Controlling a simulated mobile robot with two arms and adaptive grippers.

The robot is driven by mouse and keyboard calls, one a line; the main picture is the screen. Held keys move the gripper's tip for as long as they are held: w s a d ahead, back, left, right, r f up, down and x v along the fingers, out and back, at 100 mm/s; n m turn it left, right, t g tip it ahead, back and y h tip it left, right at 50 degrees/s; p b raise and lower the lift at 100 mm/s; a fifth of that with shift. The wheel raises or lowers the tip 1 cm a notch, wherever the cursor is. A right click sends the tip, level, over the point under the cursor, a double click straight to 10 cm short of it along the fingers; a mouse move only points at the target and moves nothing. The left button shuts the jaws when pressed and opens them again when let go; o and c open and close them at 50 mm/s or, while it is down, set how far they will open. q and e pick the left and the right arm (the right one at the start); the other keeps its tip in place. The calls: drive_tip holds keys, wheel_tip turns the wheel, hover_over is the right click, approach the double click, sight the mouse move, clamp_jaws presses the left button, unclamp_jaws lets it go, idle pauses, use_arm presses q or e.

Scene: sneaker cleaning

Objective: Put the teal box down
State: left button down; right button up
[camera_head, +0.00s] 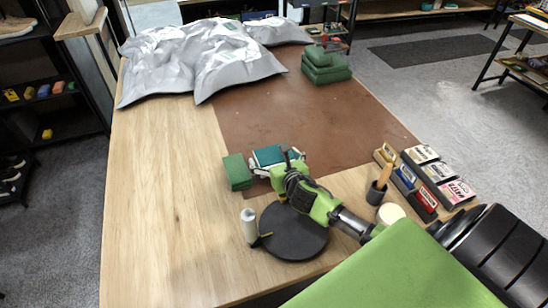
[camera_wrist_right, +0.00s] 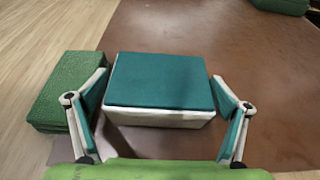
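The teal box (camera_head: 272,155) has a teal top and pale sides. It rests near the left edge of the brown mat, beside a green block. In the right wrist view the teal box (camera_wrist_right: 160,82) lies between the fingers of my right gripper (camera_wrist_right: 160,80). The fingers are spread, one on each side of it, close to its sides, and do not appear clamped on it. In the head view my right gripper (camera_head: 280,168) reaches in from the lower right, and its wrist hides part of the box's near side. My left gripper is not in view.
The green block (camera_head: 237,172) stands close left of the box. A white bottle (camera_head: 249,226) and black disc (camera_head: 292,232) are nearer. Small boxes (camera_head: 438,172) and a brush cup (camera_head: 376,193) stand right. Silver bags (camera_head: 205,58) lie behind.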

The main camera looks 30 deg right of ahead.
drive_tip(key=shift+r, duration=0.15)
drive_tip(key=b+v, duration=0.1)
drive_tip(key=v, duration=1.1)
idle(0.5)
